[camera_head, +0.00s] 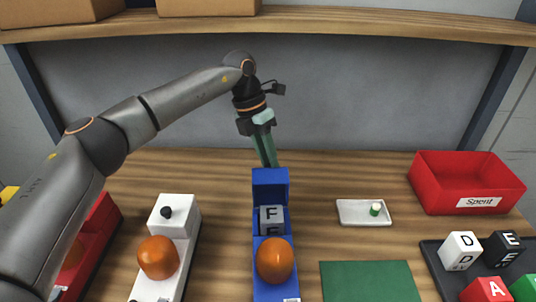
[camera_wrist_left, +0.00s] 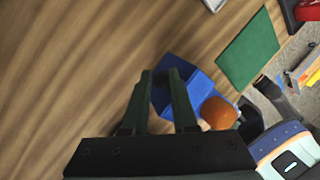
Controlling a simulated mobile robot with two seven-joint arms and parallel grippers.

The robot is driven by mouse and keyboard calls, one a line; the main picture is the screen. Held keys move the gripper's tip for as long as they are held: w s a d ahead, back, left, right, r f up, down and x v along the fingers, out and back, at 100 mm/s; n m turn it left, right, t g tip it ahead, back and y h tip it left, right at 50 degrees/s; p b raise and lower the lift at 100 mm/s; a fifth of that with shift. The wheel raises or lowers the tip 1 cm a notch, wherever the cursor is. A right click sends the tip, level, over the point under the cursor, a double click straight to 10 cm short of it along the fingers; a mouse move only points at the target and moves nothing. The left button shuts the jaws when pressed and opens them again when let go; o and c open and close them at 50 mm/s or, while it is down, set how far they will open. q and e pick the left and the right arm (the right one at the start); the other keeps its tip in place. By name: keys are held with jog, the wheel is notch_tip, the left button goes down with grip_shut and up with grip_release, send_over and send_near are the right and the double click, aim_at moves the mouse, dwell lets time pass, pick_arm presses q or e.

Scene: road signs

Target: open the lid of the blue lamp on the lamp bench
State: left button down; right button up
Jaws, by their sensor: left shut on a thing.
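The blue lamp (camera_head: 256,234) stands mid-bench with an orange dome (camera_head: 275,260) at its near end. Its lid (camera_head: 270,179) is raised upright at the far end, and the open compartment shows grey blocks (camera_head: 271,214) marked F. My left gripper (camera_head: 268,162) reaches down from behind to the raised lid and is shut on its knob, which is mostly hidden. In the left wrist view the fingers (camera_wrist_left: 161,76) reach the blue lamp (camera_wrist_left: 203,82) with a dark part between them. My right gripper is not in view.
A white lamp (camera_head: 187,248) stands left, a red lamp (camera_head: 104,217) farther left. To the right are a white tray (camera_head: 350,218) with a small cylinder, a green mat (camera_head: 368,283), a red "Spent" bin (camera_head: 436,190) and a dark tray (camera_head: 436,266) of lettered cubes. A shelf (camera_head: 350,22) runs above.

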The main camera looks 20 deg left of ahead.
pick_arm(q)
jog(key=shift+w+a+f+p, duration=0.3)
jog(key=shift+w+f+p, duration=0.05)
jog(key=shift+w+f, duration=0.5)
